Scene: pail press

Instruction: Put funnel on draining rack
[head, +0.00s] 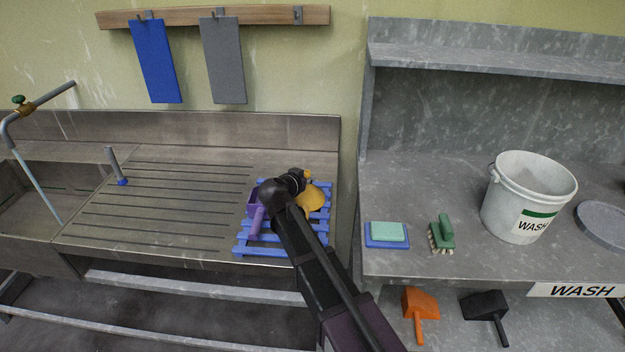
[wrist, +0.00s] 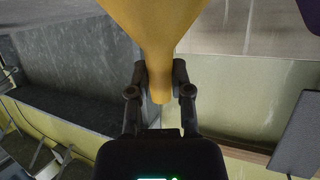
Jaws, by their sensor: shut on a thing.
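A yellow funnel (head: 312,198) is at the blue draining rack (head: 262,251), over its right part in the head view. In the wrist view the funnel (wrist: 155,25) fills the top middle, its wide cone away from me and its spout towards me. My gripper (wrist: 160,75) is shut on the funnel's spout, one finger on each side. In the head view my gripper (head: 300,178) is partly hidden by my arm. Whether the funnel touches the rack cannot be told. My arm hides the middle of the rack.
A purple scoop (head: 256,215) lies on the rack's left side. On the grey bench to the right are a sponge (head: 388,232), a green brush (head: 443,233) and a white pail (head: 525,200).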

